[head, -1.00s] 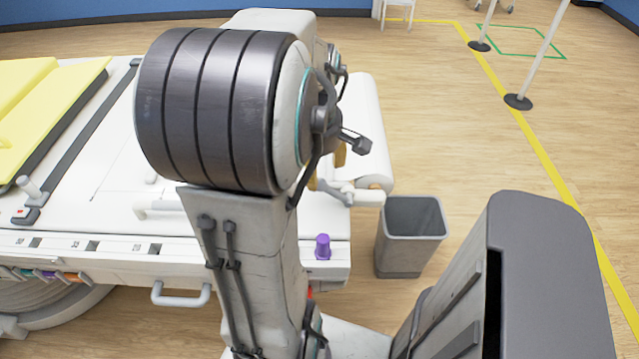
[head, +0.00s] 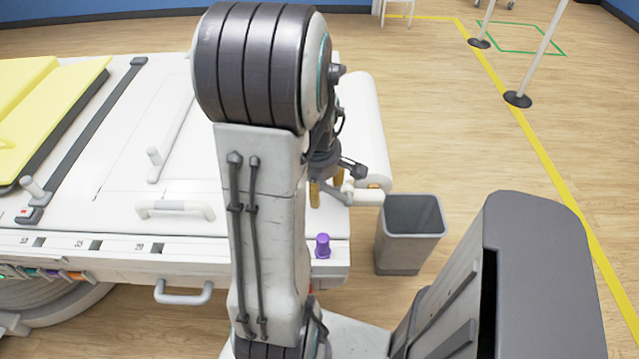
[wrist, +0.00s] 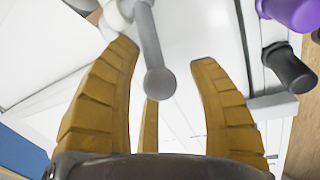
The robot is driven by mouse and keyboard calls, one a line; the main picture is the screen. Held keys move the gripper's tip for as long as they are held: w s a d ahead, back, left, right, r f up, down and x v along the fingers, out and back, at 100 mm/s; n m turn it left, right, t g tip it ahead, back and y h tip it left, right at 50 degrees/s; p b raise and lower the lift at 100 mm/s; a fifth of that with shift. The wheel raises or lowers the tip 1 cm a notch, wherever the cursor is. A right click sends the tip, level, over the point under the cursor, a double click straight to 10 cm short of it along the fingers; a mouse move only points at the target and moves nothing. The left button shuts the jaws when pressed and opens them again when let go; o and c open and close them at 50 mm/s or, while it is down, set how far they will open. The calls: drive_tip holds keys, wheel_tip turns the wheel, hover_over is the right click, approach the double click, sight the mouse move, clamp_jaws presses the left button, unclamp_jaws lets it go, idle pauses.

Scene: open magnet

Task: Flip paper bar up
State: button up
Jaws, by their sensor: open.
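A pale bar, which looks like the paper bar (head: 367,197), sits at the right end of the white table, just below the white paper roll (head: 362,125). My arm hides part of it. My gripper (head: 326,190) is at this bar, its yellow fingers pointing down. In the wrist view, my gripper (wrist: 165,55) is open, with its fingers spread apart. A grey rod with a rounded end (wrist: 157,60) lies between them, and I cannot tell whether any finger touches it.
A purple knob (head: 323,245) stands on the table's near right corner; it also shows in the wrist view (wrist: 292,12), near a black knob (wrist: 288,68). A grey bin (head: 410,235) stands on the floor right of the table. White handles (head: 175,210) line the table's near side.

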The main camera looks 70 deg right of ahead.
clamp_jaws()
idle(0.6)
